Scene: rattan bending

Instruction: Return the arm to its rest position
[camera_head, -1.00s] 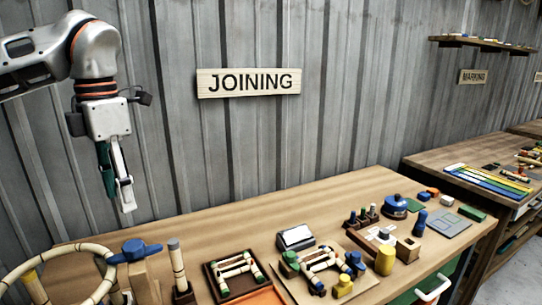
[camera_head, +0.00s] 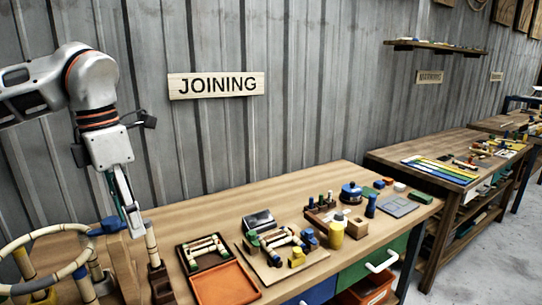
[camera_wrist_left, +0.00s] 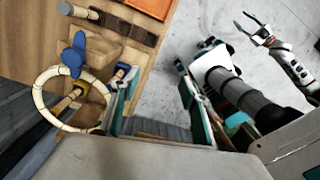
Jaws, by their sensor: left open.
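My left gripper (camera_head: 130,222) hangs down at the left of the joining bench (camera_head: 290,197) in the head view. Its fingers are apart with nothing between them; in the wrist view they frame a gap (camera_wrist_left: 158,108). In the head view its tips overlap the blue-knobbed wooden fixture (camera_head: 110,226) and a short rattan post (camera_head: 152,245); contact cannot be told. The rattan ring (camera_head: 40,236) is at the fixture, left of the gripper, also in the wrist view (camera_wrist_left: 40,98). My right gripper (camera_wrist_left: 258,30) shows small in the wrist view, its fingers spread and empty over the floor.
An orange tray (camera_head: 225,285), a framed rattan piece (camera_head: 204,252) and a board with a rattan assembly (camera_head: 270,262) lie right of the gripper. Blocks and a yellow cylinder (camera_head: 336,235) stand farther right. A corrugated wall (camera_head: 300,110) rises behind.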

